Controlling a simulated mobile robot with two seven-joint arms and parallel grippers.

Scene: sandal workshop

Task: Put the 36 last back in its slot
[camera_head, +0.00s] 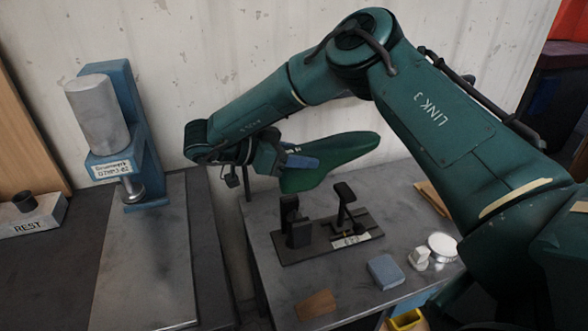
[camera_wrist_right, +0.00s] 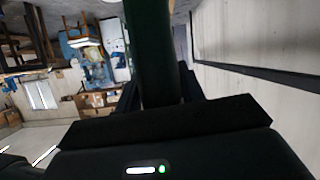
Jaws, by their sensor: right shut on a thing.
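My right gripper (camera_head: 284,160) is shut on a green, shoe-shaped last (camera_head: 342,151). It holds the last in the air above the back of the grey table, near the wall, with the toe pointing right. I cannot read a size on the last. In the right wrist view the dark green last (camera_wrist_right: 152,50) rises between the finger pads. A black stand (camera_head: 318,250) with two upright black holders and a small label is on the table below the last, apart from it. No slot for lasts is clearly recognisable. My left gripper is not in view.
A blue press (camera_head: 139,130) with a grey cylinder stands at left on a metal plate. A block marked REST (camera_head: 32,217) is at far left. A blue block (camera_head: 385,271), white pieces (camera_head: 419,258), a round white item (camera_head: 442,246) and a brown piece (camera_head: 316,304) lie around the stand.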

